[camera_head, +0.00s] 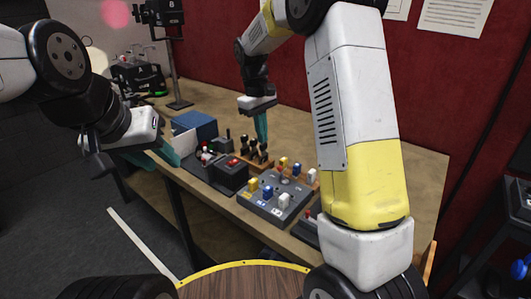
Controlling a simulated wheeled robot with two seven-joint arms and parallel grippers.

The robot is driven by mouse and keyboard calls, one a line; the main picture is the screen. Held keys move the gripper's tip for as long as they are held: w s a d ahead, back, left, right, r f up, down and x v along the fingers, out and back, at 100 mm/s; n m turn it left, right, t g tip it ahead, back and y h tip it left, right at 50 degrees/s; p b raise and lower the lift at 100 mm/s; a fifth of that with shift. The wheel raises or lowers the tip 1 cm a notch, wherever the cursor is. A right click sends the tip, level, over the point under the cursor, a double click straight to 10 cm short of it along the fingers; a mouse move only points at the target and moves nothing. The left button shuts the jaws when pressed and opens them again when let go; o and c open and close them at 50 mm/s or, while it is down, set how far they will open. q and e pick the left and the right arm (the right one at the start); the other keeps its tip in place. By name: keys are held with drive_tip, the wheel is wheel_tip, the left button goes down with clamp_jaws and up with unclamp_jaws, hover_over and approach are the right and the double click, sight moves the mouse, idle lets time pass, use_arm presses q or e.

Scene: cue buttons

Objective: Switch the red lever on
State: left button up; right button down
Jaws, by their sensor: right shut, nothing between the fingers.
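A grey control panel (270,207) on the table carries small coloured levers or knobs in yellow, blue and white. A small red-orange piece (280,171) stands at its back edge; I cannot tell whether it is the red lever or which way it is set. Another small red tip (205,148) shows on a black panel further left. My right gripper (261,126) is shut and empty, pointing down above several black-knobbed handles (252,149), left of and behind the grey panel. My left gripper (166,153) is over the table's left edge, away from the panel; its finger gap is unclear.
A black box with a red button (231,170) stands left of the grey panel. A blue box (195,124) is behind the black panel. Another dark box (306,229) is partly hidden by my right arm. The table (425,170) is clear at the right.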

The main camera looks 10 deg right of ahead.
drive_tip(key=f, duration=0.7)
drive_tip(key=d+f, duration=0.1)
drive_tip(key=f, duration=0.2)
drive_tip(key=shift+s+f, duration=0.15)
drive_tip(key=shift+s, duration=0.1)
drive_tip(key=shift+s+d+r, duration=0.75)
drive_tip(key=shift+s+r, duration=0.1)
drive_tip(key=shift+s, duration=0.15)
drive_tip(key=shift+s+d+r, duration=0.2)
drive_tip(key=shift+s+d, duration=0.1)
drive_tip(key=shift+s, duration=0.15)
